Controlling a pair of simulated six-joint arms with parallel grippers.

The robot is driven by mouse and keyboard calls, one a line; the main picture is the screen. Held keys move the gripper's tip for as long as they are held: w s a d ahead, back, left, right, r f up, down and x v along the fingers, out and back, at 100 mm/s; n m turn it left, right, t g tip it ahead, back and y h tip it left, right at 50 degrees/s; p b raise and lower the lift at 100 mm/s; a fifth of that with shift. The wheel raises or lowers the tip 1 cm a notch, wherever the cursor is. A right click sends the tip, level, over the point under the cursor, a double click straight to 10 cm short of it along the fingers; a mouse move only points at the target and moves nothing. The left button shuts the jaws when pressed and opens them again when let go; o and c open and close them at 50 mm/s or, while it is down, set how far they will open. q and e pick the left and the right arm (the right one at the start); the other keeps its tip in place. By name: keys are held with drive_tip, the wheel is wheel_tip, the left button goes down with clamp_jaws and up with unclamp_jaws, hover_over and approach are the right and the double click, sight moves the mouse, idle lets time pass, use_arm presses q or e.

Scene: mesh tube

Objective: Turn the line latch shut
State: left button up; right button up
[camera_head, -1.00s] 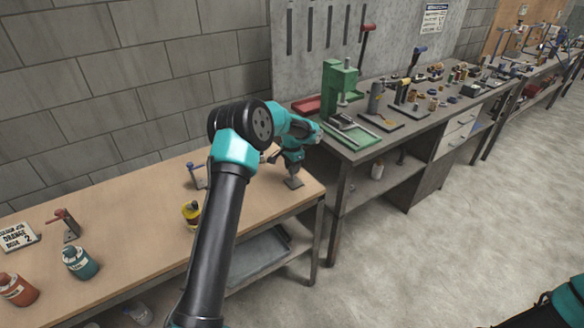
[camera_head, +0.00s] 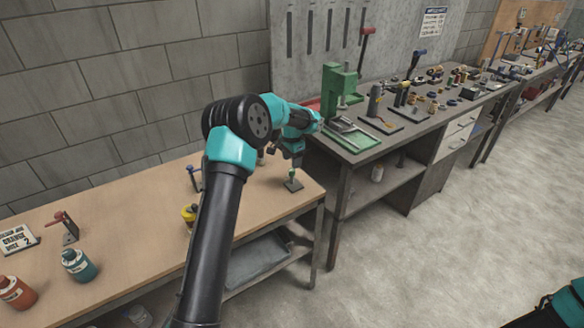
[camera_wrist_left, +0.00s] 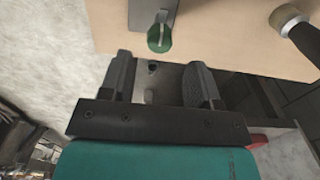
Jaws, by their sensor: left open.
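A small latch with a green handle (camera_head: 292,173) stands on a dark base plate (camera_head: 294,184) near the right end of the wooden bench. My left gripper (camera_head: 296,160) is just above the green handle. In the left wrist view my left gripper (camera_wrist_left: 160,76) is open and empty. There the rounded green handle end (camera_wrist_left: 159,38) lies ahead of the gap between the fingers, apart from them. A latch with a blue handle (camera_head: 193,170) and one with a red handle (camera_head: 64,218) stand farther left. Which is the line latch is not marked. My right gripper is not in view.
A yellow-topped container (camera_head: 189,213) is partly hidden by my left arm. A teal bottle (camera_head: 78,264), a red bottle (camera_head: 16,292) and a sign (camera_head: 16,240) are at the left. A grey workbench with a green press (camera_head: 338,88) stands at the right.

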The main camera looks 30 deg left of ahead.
use_arm(q)
wheel_tip(320, 180, up, 12)
drive_tip(key=shift+r, duration=0.15)
idle(0.6)
